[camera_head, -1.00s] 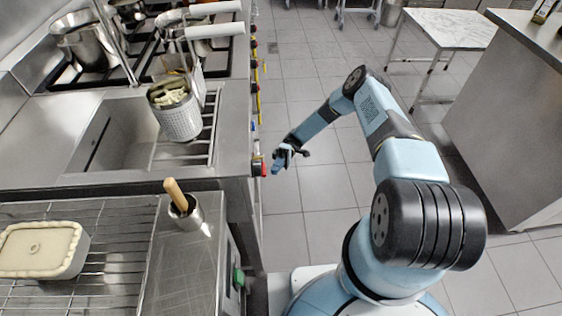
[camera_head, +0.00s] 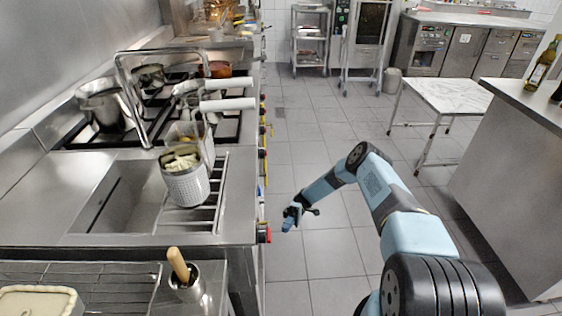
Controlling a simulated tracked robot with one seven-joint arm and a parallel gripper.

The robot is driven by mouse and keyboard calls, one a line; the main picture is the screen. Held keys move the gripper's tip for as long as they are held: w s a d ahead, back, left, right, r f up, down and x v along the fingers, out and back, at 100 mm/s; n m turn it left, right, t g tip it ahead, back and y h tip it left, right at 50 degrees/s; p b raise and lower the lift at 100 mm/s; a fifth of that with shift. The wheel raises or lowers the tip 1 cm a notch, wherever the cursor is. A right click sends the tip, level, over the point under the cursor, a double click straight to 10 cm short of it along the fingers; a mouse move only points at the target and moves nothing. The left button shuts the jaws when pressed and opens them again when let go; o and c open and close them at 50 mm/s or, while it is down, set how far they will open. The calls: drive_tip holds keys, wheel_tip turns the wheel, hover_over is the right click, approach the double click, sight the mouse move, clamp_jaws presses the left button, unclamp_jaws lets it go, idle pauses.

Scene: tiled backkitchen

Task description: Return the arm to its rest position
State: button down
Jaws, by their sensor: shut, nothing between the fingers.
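My gripper (camera_head: 291,219) is at the end of my blue and black arm, low over the tiled floor aisle. It is small in the view, looks shut and holds nothing that I can see. It is just right of the front of the steel counter (camera_head: 237,190), close to a red knob (camera_head: 263,233) there. I cannot tell whether it touches the knob. The arm is bent, with its elbow raised to the right of the gripper.
A perforated basket (camera_head: 186,187) stands on a rack at the sink. Pots (camera_head: 102,107) stand on the stove behind. A wooden-handled tool stands in a metal cup (camera_head: 188,290). A marble-topped table (camera_head: 445,96) and a counter (camera_head: 510,180) are at right. The aisle floor (camera_head: 320,250) is clear.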

drive_tip(key=w+d+r+m+t+h, duration=0.1)
drive_tip(key=w+d+r+t+h, duration=0.15)
drive_tip(key=r, duration=0.85)
drive_tip(key=w+d+r+m+t+h, duration=0.1)
drive_tip(key=w+r+t+h, duration=0.2)
drive_tip(key=r, duration=0.8)
drive_tip(key=s+d+r+m+t+h, duration=0.1)
drive_tip(key=s+d+r+t, duration=0.15)
drive_tip(key=r, duration=0.85)
drive_tip(key=s+d+r+m+t+h, duration=0.1)
drive_tip(key=d+r+m+t, duration=0.15)
drive_tip(key=r, duration=0.75)
drive_tip(key=s+d+r+m+t+h, duration=0.1)
drive_tip(key=s+d+r+m+t, duration=0.3)
drive_tip(key=s+r, duration=0.6)
drive_tip(key=s+d+r+t+h, duration=0.1)
drive_tip(key=s+d+r+t, duration=0.2)
drive_tip(key=s+r+t, duration=0.5)
drive_tip(key=s+d+r+m+t, duration=0.1)
drive_tip(key=s+d+r+m, duration=0.1)
drive_tip(key=s, duration=0.8)
drive_tip(key=shift+s+d, duration=0.15)
drive_tip(key=shift+d, duration=0.1)
